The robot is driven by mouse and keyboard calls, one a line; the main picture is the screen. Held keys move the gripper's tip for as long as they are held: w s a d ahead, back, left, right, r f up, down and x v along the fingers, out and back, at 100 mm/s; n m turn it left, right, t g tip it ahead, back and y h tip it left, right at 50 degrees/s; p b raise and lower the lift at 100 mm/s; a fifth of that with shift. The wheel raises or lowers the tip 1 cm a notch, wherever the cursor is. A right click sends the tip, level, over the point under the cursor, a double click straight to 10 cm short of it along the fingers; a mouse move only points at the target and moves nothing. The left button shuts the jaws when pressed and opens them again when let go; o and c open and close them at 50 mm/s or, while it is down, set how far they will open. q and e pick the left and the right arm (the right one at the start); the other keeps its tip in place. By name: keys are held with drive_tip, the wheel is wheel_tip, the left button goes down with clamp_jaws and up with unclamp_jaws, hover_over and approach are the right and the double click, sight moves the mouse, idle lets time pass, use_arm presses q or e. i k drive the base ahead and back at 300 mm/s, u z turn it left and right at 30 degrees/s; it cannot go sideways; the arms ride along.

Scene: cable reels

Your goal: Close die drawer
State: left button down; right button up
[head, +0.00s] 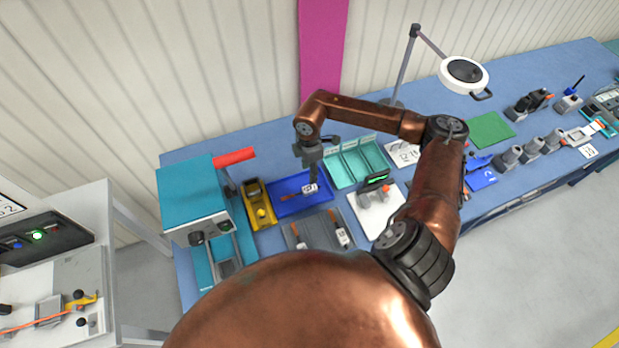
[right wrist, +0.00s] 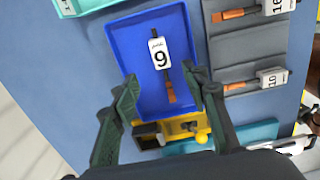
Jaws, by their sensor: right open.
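No part is clearly marked as the die drawer. A yellow unit (head: 259,195) with dark recesses and a round yellow knob (head: 262,212) stands beside the teal press (head: 190,190). The unit also shows in the right wrist view (right wrist: 180,124), at the near end of the blue tray. My right gripper (head: 311,181) is open and empty above the blue tray (head: 290,205). In the right wrist view its fingers (right wrist: 163,95) spread either side of the tray, apart from the yellow unit. A tool tagged 9 (right wrist: 160,56) lies in the tray. My left gripper is not in view.
A grey tray (head: 320,233) with tagged tools lies in front of the blue tray. A teal divided tray (head: 356,163) and a white board (head: 380,212) lie to the right. A red lever (head: 235,157) sticks out from the press. A lamp (head: 464,76) stands behind.

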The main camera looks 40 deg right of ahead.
sight(223, 269)
drive_tip(key=k, duration=2)
